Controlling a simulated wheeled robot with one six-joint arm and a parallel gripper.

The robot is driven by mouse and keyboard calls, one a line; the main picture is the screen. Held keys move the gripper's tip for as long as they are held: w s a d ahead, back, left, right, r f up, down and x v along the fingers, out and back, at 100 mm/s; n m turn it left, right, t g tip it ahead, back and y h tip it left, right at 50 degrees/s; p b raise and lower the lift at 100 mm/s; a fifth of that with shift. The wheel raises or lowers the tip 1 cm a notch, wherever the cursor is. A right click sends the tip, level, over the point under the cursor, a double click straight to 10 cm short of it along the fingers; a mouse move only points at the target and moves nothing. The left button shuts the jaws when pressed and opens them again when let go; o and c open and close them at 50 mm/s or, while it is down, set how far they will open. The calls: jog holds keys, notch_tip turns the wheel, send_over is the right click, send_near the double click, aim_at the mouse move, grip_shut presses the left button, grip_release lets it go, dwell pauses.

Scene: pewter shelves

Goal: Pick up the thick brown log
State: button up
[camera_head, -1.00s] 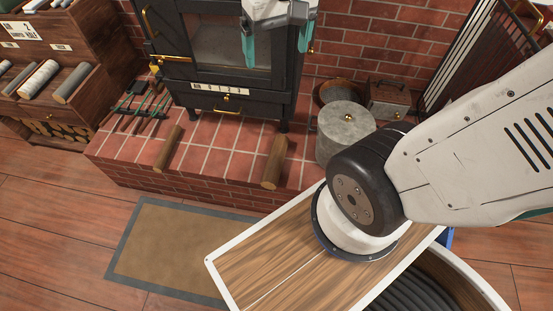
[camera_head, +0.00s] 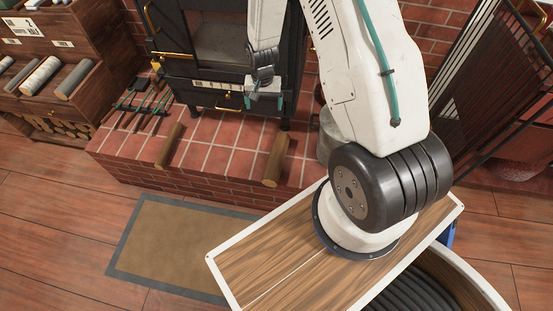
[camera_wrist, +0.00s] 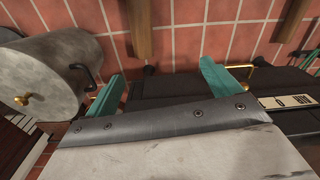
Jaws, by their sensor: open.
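Two brown logs lie on the brick hearth in front of the stove. The thicker brown log (camera_head: 275,160) is the right one; its near end is at the hearth's front edge. It shows at the top of the wrist view (camera_wrist: 139,25). The thinner log (camera_head: 169,146) lies to its left and shows at the top right of the wrist view (camera_wrist: 297,22). My gripper (camera_head: 264,101) is open and empty, in front of the stove's lower part, above and behind the thick log. Its teal fingers are spread in the wrist view (camera_wrist: 167,82), apart from both logs.
The black stove (camera_head: 203,94) with brass handles stands behind the logs. A grey lidded drum (camera_wrist: 50,70) stands beside the thick log, mostly hidden by my arm in the head view. Fire tools (camera_head: 140,106) lie at the hearth's left. Bare bricks separate the logs.

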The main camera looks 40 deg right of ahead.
aim_at(277, 154)
jog(key=s+f, duration=0.2)
jog(key=f, duration=0.5)
jog(key=s+d+f+m, duration=0.1)
jog(key=f, duration=0.6)
jog(key=s+f+m, duration=0.1)
jog(key=s+f, duration=0.1)
jog(key=f, duration=0.5)
jog(key=shift+s+d+f, duration=0.3)
jog(key=shift+f, duration=0.05)
notch_tip(277, 154, down, 8)
jog(key=shift+r, duration=0.1)
jog(key=c, duration=1.5)
